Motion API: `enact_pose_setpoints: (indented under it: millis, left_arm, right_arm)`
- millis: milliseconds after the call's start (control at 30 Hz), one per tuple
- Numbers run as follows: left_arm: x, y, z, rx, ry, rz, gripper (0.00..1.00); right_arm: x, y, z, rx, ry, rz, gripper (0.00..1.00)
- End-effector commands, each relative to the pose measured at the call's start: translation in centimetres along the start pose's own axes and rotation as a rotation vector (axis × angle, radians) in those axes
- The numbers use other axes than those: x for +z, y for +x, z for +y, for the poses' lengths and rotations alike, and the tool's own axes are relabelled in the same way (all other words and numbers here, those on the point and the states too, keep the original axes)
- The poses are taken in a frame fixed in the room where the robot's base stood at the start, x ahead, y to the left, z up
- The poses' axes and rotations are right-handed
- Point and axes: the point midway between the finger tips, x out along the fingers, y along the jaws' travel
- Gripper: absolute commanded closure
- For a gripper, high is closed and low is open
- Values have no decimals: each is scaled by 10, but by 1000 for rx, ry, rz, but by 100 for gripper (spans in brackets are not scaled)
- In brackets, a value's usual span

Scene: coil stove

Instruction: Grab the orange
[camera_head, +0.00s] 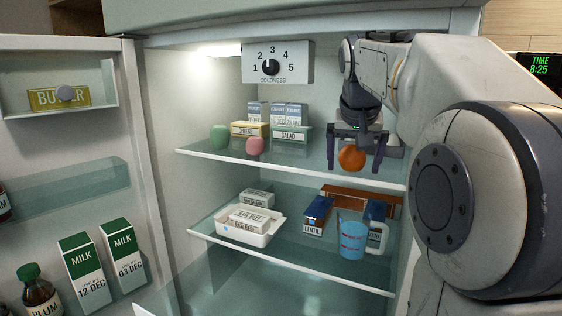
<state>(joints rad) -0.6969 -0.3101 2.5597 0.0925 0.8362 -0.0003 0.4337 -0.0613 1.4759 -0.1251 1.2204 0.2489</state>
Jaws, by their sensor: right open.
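The orange (351,158) is a round orange fruit on the upper glass shelf (305,165) of the open fridge, toward its right side. My right gripper (358,158) points down into the fridge from the right, with its fingers spread. The orange shows between the two fingers, nearer the left one. I cannot tell whether a finger touches it. My left gripper is not in view.
A green egg-shaped item (220,137), a pink one (254,146) and several cartons share the upper shelf to the left. The lower shelf holds a white tray (236,235), a blue cup (352,240) and boxes. The open door (70,180) stands at left with milk cartons.

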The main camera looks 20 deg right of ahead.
Motion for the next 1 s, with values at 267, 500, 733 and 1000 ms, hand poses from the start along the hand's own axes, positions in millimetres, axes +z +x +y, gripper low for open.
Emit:
enact_pose_setpoints:
  millis: [267, 500, 733, 1000]
  left_arm:
    - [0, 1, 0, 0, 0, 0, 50]
    - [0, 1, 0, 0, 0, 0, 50]
    - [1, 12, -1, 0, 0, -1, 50]
    - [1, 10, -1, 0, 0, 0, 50]
  right_arm:
    - [-24, 14, 0, -1, 0, -1, 0]
    - [-54, 32, 0, 0, 0, -1, 0]
    - [-64, 51, 0, -1, -1, -1, 0]
    - [-65, 50, 0, -2, -2, 0, 4]
